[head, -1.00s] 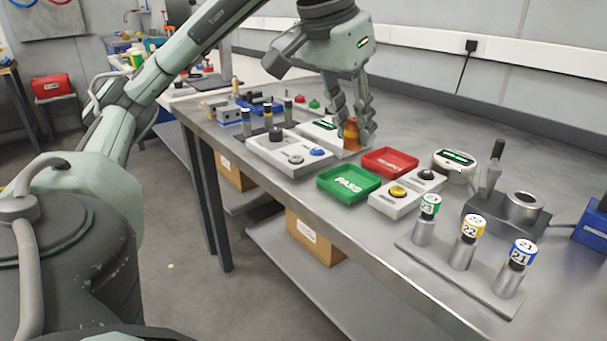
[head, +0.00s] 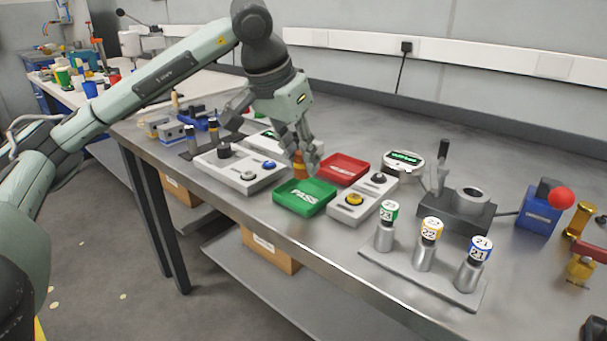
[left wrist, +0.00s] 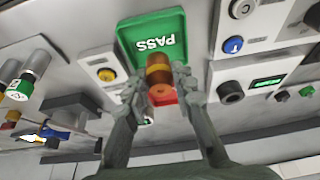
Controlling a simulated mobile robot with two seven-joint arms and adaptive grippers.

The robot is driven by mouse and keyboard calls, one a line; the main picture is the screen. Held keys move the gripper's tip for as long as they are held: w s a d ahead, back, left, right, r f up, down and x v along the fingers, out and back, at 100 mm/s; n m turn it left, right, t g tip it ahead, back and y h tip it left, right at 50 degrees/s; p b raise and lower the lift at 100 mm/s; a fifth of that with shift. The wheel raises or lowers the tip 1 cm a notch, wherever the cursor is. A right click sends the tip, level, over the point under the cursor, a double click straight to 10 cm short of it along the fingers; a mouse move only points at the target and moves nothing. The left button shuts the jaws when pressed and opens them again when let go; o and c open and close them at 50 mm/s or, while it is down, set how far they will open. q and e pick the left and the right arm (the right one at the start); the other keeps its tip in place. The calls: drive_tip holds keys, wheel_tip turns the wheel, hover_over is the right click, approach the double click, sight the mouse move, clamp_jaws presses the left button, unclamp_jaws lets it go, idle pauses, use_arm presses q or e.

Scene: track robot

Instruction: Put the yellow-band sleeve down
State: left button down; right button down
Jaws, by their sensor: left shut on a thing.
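The yellow-band sleeve (head: 299,165) is an orange-brown cylinder with a yellow band, held upright in the head view. My left gripper (head: 305,158) is shut on it, with a finger on each side. In the left wrist view the sleeve (left wrist: 159,72) sits between the fingers of the left gripper (left wrist: 159,84), overlapping the green PASS tray (left wrist: 150,44). In the head view it shows behind the far edge of the green tray (head: 291,206) and left of the red tray (head: 343,160). I cannot tell its exact height. My right gripper is not in view.
A white box with knobs (head: 240,179) stands left of the trays. A box with a yellow button (head: 345,211) stands to the right. Several numbered cylinders stand on a grey plate (head: 400,270) near the front edge. Bare tabletop (head: 340,235) lies in front of the trays.

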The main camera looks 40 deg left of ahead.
sight(304, 178)
use_arm(q)
drive_tip(key=shift+w+d+f, duration=0.1)
drive_tip(key=shift+w+f, duration=0.1)
drive_tip(key=shift+w, duration=0.1)
drive_tip(key=shift+f, duration=0.35)
wheel_tip(304, 178, down, 3)
drive_tip(key=shift+f, duration=0.1)
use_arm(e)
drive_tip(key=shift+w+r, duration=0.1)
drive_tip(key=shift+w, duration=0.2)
use_arm(q)
drive_tip(key=shift+f, duration=0.15)
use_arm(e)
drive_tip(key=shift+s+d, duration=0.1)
use_arm(q)
drive_tip(key=c, duration=1.3)
unclamp_jaws()
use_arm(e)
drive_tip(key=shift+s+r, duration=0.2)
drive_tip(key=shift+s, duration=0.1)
